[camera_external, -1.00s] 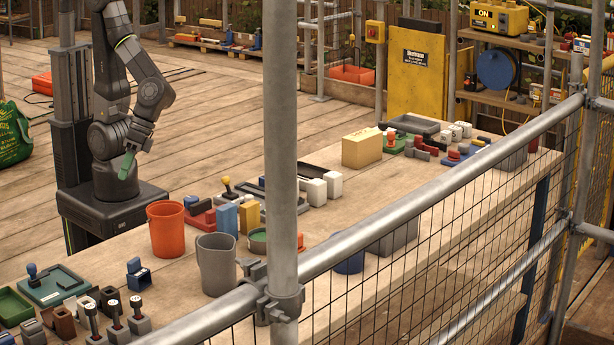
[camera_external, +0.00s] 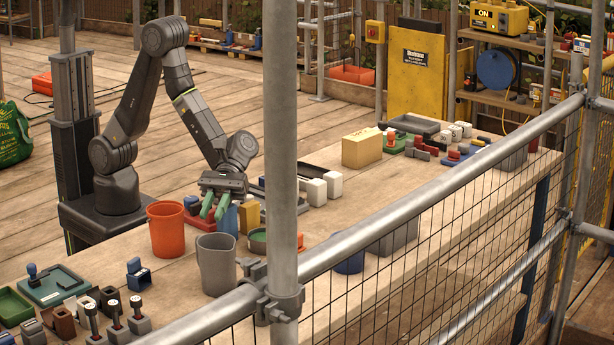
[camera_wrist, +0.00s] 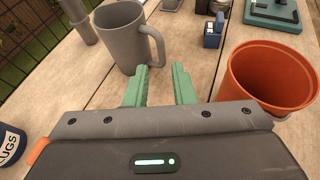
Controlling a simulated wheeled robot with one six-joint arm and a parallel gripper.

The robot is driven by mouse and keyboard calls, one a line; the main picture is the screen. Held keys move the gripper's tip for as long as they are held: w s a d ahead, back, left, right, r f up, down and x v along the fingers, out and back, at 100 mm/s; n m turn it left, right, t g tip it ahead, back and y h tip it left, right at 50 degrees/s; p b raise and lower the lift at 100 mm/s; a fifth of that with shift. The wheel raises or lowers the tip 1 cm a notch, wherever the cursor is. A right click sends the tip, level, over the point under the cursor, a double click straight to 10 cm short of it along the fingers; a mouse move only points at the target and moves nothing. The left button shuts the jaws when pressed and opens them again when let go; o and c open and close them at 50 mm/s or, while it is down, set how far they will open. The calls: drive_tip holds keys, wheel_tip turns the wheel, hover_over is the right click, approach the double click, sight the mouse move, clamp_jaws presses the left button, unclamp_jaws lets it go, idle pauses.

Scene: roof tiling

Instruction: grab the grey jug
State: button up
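The grey jug (camera_external: 215,266) stands upright on the bench in the external view, in front of and to the right of the orange bucket. In the wrist view the jug (camera_wrist: 122,40) is at the upper left, with its handle (camera_wrist: 154,45) towards the right. My gripper (camera_external: 214,213) is above the bench, just behind the jug. In the wrist view its green fingers (camera_wrist: 159,85) are spread apart with nothing between them, and their tips point towards the jug's handle, apart from it as far as I can tell.
The orange bucket (camera_external: 166,230) stands close on the jug's left; it also shows at the right of the wrist view (camera_wrist: 268,76). A blue block (camera_external: 228,219) and a yellow block (camera_external: 250,215) are near my gripper. A scaffold pole (camera_external: 281,150) stands in front.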

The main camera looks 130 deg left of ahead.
sight(199, 244)
drive_tip(key=x, duration=1)
drive_tip(key=shift+w+d+f, duration=0.1)
drive_tip(key=shift+d+f, duration=0.15)
drive_tip(key=shift+d, duration=0.1)
drive_tip(key=shift+c, duration=0.4)
clamp_jaws()
